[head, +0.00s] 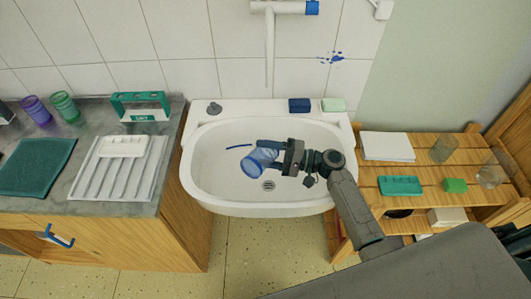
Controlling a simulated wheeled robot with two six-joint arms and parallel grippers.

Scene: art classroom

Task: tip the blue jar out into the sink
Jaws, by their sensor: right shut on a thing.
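The blue jar (254,166) is see-through and lies strongly tilted over the basin of the white sink (204,182), its wide rim toward the lower left. My right gripper (272,157) comes in from the right and is shut on the jar. The dark fingers hide part of the jar. Whether any liquid is in it or running out cannot be told. The drain (268,185) shows just below the jar. My left gripper is not in view.
A tap pipe (269,50) hangs above the sink. A dark blue sponge (299,105), a pale green soap (333,105) and a grey plug (214,108) sit on the sink's back ledge. A drainer (90,180) stands left; a slatted wooden shelf (415,170) stands right with glass jars.

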